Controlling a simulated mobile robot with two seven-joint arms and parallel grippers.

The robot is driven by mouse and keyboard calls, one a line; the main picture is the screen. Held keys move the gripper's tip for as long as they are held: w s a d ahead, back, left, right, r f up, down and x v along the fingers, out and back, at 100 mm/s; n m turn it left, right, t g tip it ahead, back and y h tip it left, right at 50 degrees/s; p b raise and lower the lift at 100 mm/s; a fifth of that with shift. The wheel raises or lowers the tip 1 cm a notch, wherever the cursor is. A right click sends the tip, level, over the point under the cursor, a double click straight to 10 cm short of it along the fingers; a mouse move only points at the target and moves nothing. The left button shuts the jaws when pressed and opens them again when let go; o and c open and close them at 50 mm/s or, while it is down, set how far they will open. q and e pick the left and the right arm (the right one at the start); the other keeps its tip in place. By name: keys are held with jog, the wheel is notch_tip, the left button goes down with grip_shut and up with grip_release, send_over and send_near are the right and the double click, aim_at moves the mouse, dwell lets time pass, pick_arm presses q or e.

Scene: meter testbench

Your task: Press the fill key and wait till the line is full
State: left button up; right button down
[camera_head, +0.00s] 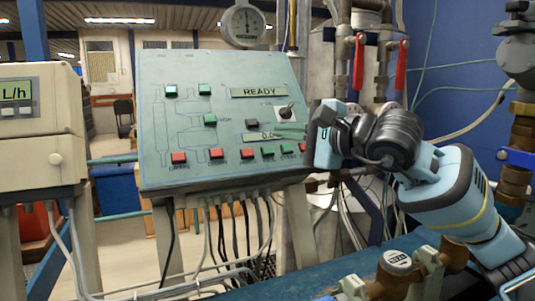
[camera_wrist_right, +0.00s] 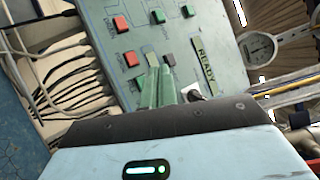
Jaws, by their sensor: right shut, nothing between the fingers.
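The sloped panel (camera_head: 150,110) carries several red and green keys and a display (camera_head: 258,92) reading READY. In the right wrist view the fingers (camera_wrist_right: 160,70) point at the panel near a grey key (camera_wrist_right: 169,60). I cannot tell whether they touch it. My left gripper is not in view.
A black switch (camera_head: 286,113) sits on the panel close to the fingers. A round gauge (camera_head: 243,24) stands above. Pipes with red-handled valves (camera_head: 359,62) are behind my right arm. Cables (camera_head: 235,215) hang below the panel. A grey meter box (camera_head: 40,140) is at left.

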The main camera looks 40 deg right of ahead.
pick_arm(q)
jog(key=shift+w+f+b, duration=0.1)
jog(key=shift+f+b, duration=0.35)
jog(key=shift+b, duration=0.05)
pick_arm(e)
jog(key=shift+w+d+f, duration=0.2)
jog(key=shift+w+f, duration=0.65)
jog(key=shift+w, duration=0.05)
jog(key=shift+w+d+f, duration=0.2)
jog(key=shift+w+f, duration=0.6)
jog(key=shift+w, duration=0.05)
jog(key=shift+w+f, duration=0.1)
dwell(0.3)
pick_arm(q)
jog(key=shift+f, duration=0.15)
pick_arm(e)
jog(key=shift+w+d+f, duration=0.1)
jog(key=shift+w+f, duration=0.1)
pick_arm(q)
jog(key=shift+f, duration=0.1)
pick_arm(e)
jog(key=shift+w+f, duration=0.25)
dwell(0.9)
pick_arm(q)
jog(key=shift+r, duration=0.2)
pick_arm(e)
jog(key=shift+s+r, duration=0.55)
